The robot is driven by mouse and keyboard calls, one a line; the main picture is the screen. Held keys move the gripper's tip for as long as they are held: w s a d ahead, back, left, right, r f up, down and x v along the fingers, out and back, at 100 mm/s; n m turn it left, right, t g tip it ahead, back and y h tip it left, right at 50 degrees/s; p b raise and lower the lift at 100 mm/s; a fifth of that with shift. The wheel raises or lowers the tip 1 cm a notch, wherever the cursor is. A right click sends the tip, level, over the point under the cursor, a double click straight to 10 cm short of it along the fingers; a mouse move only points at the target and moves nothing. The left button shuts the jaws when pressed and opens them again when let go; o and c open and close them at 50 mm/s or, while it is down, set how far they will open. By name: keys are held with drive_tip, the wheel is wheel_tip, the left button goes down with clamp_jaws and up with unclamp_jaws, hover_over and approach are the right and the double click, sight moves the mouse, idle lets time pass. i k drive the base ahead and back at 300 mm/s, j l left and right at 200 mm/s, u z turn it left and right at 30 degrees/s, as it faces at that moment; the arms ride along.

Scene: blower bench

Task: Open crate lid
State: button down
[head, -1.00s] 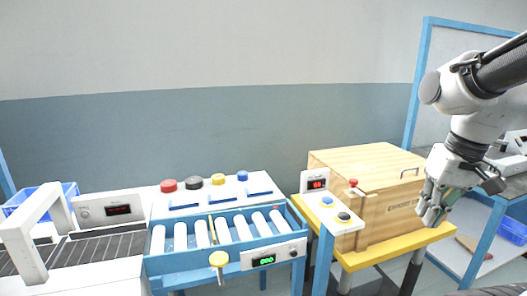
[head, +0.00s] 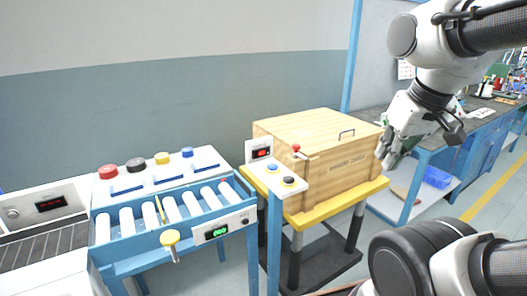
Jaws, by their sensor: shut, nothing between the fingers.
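A light wooden crate (head: 335,180) stands on a yellow-topped stand (head: 330,210). Its flat lid (head: 312,127) lies closed on top, with a thin metal handle (head: 347,133) near the lid's front right edge. My gripper (head: 386,160) is shut and empty. In the picture it is at the right end of the crate, pointing down, right of the handle and a little below it. I cannot tell whether it touches the crate.
A control panel (head: 283,180) with a red-knobbed lever and buttons stands in front of the crate. A blue roller conveyor (head: 215,232) is at left. A workbench (head: 480,120) with a blue bin (head: 437,177) below is at right.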

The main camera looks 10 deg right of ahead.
sight(317, 131)
drive_tip(key=i+l, duration=0.7)
drive_tip(key=i, duration=0.15)
drive_tip(key=z, duration=0.05)
